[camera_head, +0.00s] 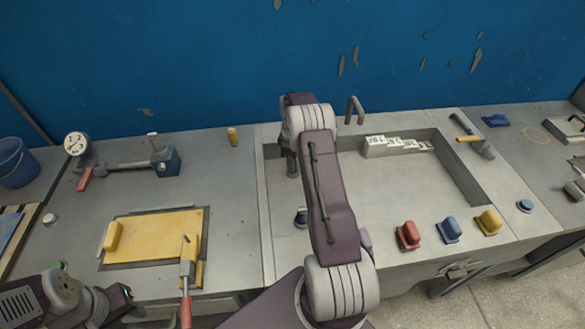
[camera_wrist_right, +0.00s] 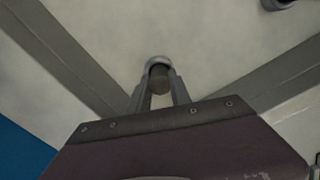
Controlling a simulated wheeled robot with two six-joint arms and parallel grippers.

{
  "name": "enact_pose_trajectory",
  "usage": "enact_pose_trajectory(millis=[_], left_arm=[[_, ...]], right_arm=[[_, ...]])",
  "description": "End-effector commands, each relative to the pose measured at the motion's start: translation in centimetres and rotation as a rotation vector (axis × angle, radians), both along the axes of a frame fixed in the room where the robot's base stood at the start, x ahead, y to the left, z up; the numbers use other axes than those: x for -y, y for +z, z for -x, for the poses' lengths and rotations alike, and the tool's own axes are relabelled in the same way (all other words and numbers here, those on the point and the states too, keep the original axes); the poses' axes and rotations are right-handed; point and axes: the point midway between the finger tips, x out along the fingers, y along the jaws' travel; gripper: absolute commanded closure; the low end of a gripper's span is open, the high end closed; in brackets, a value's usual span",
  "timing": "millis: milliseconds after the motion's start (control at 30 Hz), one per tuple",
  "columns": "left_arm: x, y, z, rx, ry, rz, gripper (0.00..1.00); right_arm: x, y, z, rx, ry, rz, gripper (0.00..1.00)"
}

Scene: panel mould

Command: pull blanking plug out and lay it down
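My right arm reaches over the left end of the grey recessed mould (camera_head: 380,195). My right gripper (camera_head: 292,168) points down there, partly hidden behind the arm. In the right wrist view, the blanking plug (camera_wrist_right: 160,79) is a short brownish-grey cylinder with a pale ring at its far end. The two fingers of the right gripper (camera_wrist_right: 161,96) lie against both sides of it, with no gap showing. Whether the plug is still seated cannot be told. My left arm is at the lower left; its gripper (camera_head: 122,292) shows only in part, and its fingers cannot be made out.
A dark round fitting (camera_head: 301,217) stands in the mould near my right arm. Red (camera_head: 408,236), blue (camera_head: 449,231) and yellow (camera_head: 488,222) blocks sit along the front edge. The mould's middle is clear.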

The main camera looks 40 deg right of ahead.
Motion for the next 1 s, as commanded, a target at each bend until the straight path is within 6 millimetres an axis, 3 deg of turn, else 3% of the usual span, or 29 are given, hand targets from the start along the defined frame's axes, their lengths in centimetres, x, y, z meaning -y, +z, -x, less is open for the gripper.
enact_pose_trajectory(millis=[267,1000], left_arm=[[0.0,0.3,0.0,0.0,0.0,0.0,0.64],[0.0,4.1,0.0,0.0,0.0,0.0,0.64]], right_arm=[[0.0,0.3,0.0,0.0,0.0,0.0,1.0],[0.0,4.7,0.0,0.001,0.0,0.001,1.0]])
